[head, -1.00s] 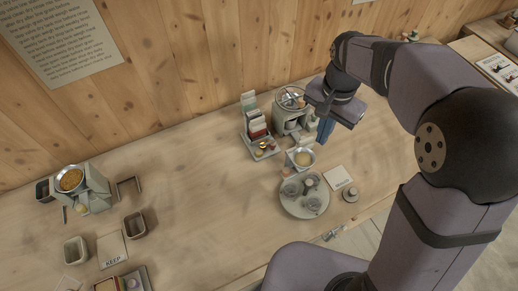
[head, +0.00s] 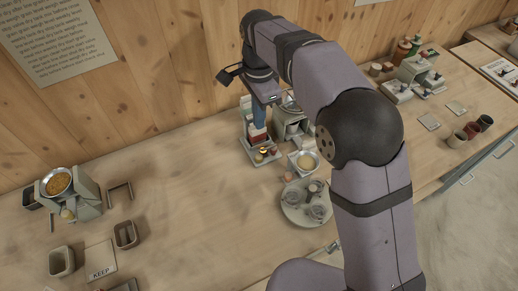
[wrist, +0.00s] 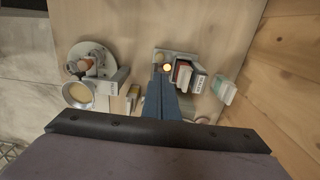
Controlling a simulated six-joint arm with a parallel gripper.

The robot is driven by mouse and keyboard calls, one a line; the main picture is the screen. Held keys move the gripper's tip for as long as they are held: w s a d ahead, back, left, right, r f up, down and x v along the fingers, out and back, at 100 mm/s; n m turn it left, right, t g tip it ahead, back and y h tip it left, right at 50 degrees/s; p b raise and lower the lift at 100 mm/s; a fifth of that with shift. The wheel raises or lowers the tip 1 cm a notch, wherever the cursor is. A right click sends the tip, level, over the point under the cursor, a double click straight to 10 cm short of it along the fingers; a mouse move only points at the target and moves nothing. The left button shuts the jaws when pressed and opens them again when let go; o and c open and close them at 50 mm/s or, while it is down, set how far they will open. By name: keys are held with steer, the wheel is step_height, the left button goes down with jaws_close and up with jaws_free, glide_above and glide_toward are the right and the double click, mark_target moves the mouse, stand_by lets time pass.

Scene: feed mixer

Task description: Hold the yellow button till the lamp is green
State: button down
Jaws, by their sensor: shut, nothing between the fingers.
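In the wrist view the fingertips (wrist: 161,78) appear close to the lamp, apart from the button. I cannot tell their exact height.
The mixer (head: 292,118) stands right of the cards, with a pan (head: 304,162) in front. A round tray (head: 306,220) with cups lies nearer. Another grain-filled device (head: 58,182) and dark bins (head: 125,235) stand left. The table between is clear.

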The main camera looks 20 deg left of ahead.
mark_target(259, 156)
steer(key=shift+f, duration=0.15)
step_height(259, 156, down, 14)
steer(key=p, duration=0.4)
steer(key=shift+p, duration=0.3)
